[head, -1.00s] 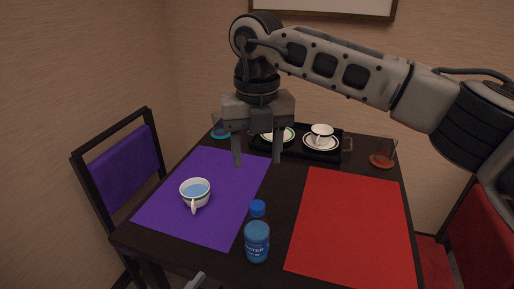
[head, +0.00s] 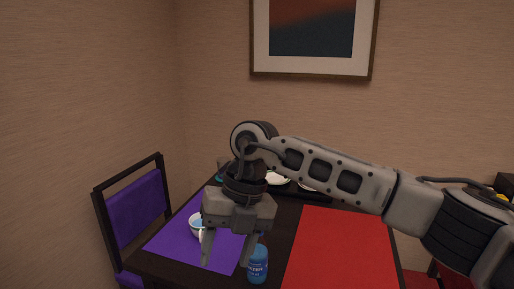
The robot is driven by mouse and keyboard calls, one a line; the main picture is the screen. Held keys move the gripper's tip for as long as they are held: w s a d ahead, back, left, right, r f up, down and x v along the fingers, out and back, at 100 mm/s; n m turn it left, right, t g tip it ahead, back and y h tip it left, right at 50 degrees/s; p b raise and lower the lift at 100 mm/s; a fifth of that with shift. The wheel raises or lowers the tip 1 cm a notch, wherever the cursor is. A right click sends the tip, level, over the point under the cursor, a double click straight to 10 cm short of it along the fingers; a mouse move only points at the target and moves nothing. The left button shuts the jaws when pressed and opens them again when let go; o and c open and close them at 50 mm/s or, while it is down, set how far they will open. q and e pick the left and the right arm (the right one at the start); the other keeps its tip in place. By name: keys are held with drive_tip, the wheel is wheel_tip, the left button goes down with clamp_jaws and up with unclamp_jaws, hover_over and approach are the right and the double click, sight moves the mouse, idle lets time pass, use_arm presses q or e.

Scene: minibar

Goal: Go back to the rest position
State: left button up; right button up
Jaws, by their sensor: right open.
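My right gripper (head: 227,250) hangs over the near part of the purple mat, coming in from the right. Its two fingers point down and stand apart, with nothing seen held between them. A white cup (head: 195,226) with blue liquid is on the purple mat (head: 170,245), partly hidden behind the gripper. A blue water bottle (head: 258,266) stands just right of the gripper fingers; its top is partly covered, and I cannot tell whether they touch. My left gripper is out of view.
The dark table (head: 285,215) also bears a red mat (head: 340,250) on the right. White dishes (head: 278,179) at the back are partly hidden by my arm. A purple chair (head: 137,207) stands at the left. A framed picture (head: 312,30) hangs on the back wall.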

drive_tip(key=s+a+r+m+g+y, duration=0.2)
drive_tip(key=s+a+g+y, duration=0.3)
drive_tip(key=s+a+y, duration=0.75)
drive_tip(key=w+d+m+t+y, duration=0.7)
drive_tip(key=w+d+m+t, duration=0.1)
drive_tip(key=m+t, duration=0.6)
drive_tip(key=w+d+f+m+t+h, duration=0.2)
drive_tip(key=d+f+m+t+h, duration=0.8)
drive_tip(key=d+f+m+h, duration=0.4)
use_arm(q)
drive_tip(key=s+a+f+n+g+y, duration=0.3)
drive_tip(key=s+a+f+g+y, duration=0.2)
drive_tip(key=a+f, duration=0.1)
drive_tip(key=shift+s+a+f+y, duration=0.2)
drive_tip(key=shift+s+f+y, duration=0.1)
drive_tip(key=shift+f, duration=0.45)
use_arm(e)
drive_tip(key=s+d+f+m+g+h, duration=0.2)
drive_tip(key=s+d+f+m+g, duration=0.1)
drive_tip(key=s+d+f, duration=0.2)
drive_tip(key=s+d+f+m+g+h, duration=0.3)
drive_tip(key=s+d+f, duration=0.2)
drive_tip(key=s+f, duration=0.4)
drive_tip(key=shift+f+m+g, duration=0.3)
drive_tip(key=shift+f+m, duration=0.1)
drive_tip(key=shift+f, duration=0.55)
